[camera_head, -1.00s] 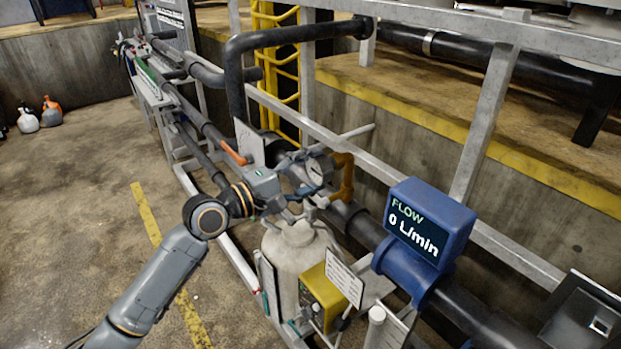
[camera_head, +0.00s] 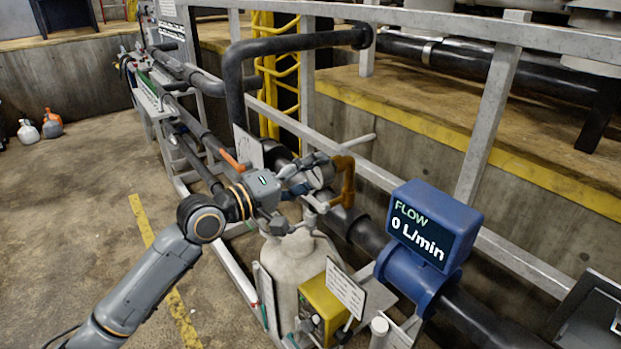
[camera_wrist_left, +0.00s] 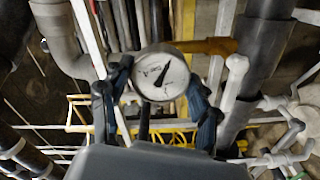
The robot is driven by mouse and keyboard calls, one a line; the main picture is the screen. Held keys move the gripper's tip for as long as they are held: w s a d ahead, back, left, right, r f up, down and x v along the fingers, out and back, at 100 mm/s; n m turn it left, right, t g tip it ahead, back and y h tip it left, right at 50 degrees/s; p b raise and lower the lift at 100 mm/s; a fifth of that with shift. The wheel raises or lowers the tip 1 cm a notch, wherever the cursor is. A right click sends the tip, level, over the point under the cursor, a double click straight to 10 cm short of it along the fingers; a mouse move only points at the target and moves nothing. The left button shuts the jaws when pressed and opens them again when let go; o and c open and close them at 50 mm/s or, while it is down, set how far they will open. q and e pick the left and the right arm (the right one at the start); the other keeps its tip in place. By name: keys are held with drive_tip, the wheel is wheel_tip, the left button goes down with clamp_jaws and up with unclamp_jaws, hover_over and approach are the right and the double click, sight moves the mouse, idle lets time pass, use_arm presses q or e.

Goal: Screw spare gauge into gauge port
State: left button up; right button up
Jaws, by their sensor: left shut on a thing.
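My left gripper (camera_head: 308,181) is shut on the gauge (camera_head: 322,175), a round grey gauge with a white dial, above the pale cylinder. In the left wrist view the gauge (camera_wrist_left: 162,74) sits between the two dark fingers, its dial and black needle facing the camera. My right gripper is not in view.
The pale cylinder (camera_head: 290,262) and a yellow box (camera_head: 322,303) stand below the gripper. A blue flow meter reading 0 L/min (camera_head: 428,232) is on the pipe to the right. Grey rails (camera_head: 420,190) run behind. Open floor (camera_head: 85,210) lies to the left.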

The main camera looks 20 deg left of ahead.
use_arm(q)
drive_tip(key=shift+r, duration=0.1)
drive_tip(key=m+b, duration=0.2)
drive_tip(key=shift+m, duration=0.3)
drive_tip(key=shift+m+b, duration=0.4)
drive_tip(key=shift+m, duration=0.8)
drive_tip(key=o, duration=1.4)
drive_tip(key=shift+c, duration=0.5)
